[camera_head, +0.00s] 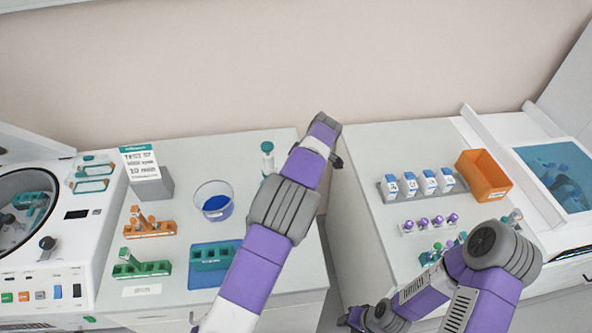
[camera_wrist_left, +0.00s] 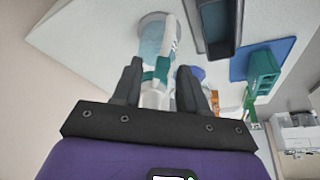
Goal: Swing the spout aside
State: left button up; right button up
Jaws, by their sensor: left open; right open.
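A dispenser bottle (camera_head: 267,160) with a teal-and-white top stands at the back of the left bench, partly hidden by my left arm. In the left wrist view, its teal-and-white head (camera_wrist_left: 158,75) lies between the fingers, and its clear body extends beyond. I cannot make out which part is the spout. My left gripper (camera_wrist_left: 160,85) is open around the head, with no clear contact. In the head view, that gripper is mostly hidden behind its wrist. My right gripper (camera_head: 360,318) is open at the bottom edge, away from the bottle and partly cut off.
A centrifuge (camera_head: 75,250) stands far left. The right bench has bottles and an orange bin (camera_head: 484,175).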

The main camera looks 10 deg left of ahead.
pick_arm(q)
jog(key=v, duration=0.7)
jog(key=shift+r, duration=0.25)
jog(key=shift+d, duration=0.15)
